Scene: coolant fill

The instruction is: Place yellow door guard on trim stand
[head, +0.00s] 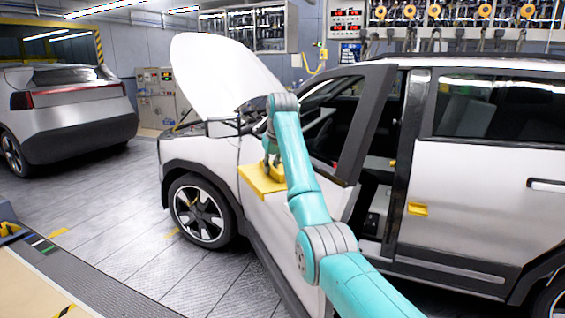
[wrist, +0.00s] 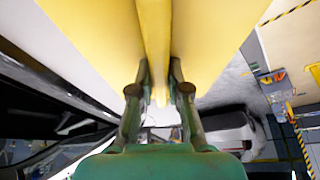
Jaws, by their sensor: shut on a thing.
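The yellow door guard (head: 256,181) is a yellow block with a flat top, at the upper part of the light car's open front door (head: 268,222). I cannot tell whether it touches the door. My gripper (head: 271,172) comes down on it from above. In the wrist view the guard (wrist: 100,22) fills the top of the picture, and my gripper (wrist: 160,72) has its two fingers shut on its raised middle rib. The far side of the guard is hidden. I cannot make out a trim stand for certain in either view.
The light car (head: 480,180) has its hood (head: 215,75) raised. A small yellow part (head: 417,209) sits by the rear door's edge. A grey car (head: 70,115) stands at the left. A bench (head: 40,285) is at lower left. Open floor (head: 125,205) lies between.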

